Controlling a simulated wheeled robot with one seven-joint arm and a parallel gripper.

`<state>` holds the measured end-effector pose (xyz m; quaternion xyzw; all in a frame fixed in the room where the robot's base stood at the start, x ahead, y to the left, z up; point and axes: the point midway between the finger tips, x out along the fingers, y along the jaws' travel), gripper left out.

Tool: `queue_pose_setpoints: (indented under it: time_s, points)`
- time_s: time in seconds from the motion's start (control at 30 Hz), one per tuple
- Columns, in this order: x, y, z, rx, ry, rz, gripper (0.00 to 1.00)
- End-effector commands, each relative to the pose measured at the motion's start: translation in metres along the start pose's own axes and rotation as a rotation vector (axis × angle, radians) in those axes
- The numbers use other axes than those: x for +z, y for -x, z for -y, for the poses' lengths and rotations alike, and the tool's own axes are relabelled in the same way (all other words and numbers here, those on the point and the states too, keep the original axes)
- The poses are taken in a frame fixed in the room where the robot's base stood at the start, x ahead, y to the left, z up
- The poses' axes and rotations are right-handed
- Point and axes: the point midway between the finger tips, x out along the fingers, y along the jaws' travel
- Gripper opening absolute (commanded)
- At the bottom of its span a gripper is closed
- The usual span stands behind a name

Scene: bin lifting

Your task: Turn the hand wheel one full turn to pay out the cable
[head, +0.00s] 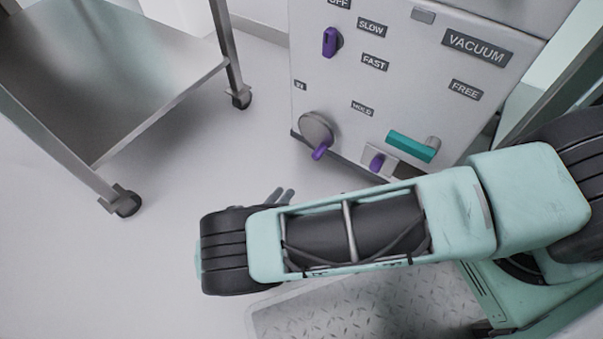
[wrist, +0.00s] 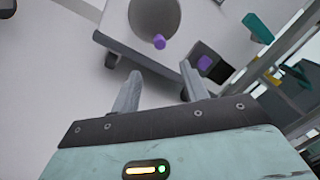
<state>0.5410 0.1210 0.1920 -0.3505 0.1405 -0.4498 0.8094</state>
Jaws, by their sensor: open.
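The hand wheel (head: 316,130) is a grey round disc low on the left of the white machine's front panel. Its purple crank handle (head: 320,152) points down and to the right. In the wrist view the wheel (wrist: 158,14) is cut by the top edge, with its purple handle (wrist: 159,41) beyond and between my fingertips. My gripper (wrist: 160,82) is open and empty, apart from the handle. In the head view only the tips of my gripper (head: 280,196) show past my arm, below and left of the wheel. No cable is in view.
The panel also bears a purple knob (head: 331,42), a teal lever (head: 411,146) and a small purple switch (head: 377,162) close right of the wheel. A metal cart (head: 150,112) on casters stands at left. The floor between is clear.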

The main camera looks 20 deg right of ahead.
Motion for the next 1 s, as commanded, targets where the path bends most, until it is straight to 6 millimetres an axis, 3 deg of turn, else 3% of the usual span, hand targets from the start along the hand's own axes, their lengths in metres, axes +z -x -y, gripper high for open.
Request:
queue_pose_setpoints:
  time_s: [0.03,0.1,0.3,0.4,0.67,1.0]
  points:
    - [-0.012,-0.002,-0.017,-0.033,-0.130,0.021,0.45]
    - [-0.015,-0.005,-0.026,-0.083,-0.346,0.055,0.45]
    - [-0.021,-0.004,-0.046,-0.169,-0.904,0.169,0.45]
    - [-0.022,-0.002,-0.050,-0.186,-1.090,0.214,0.45]
    - [-0.019,-0.006,-0.048,-0.195,-1.247,0.255,0.45]
    - [-0.014,-0.059,-0.032,-0.198,-1.243,0.255,0.45]
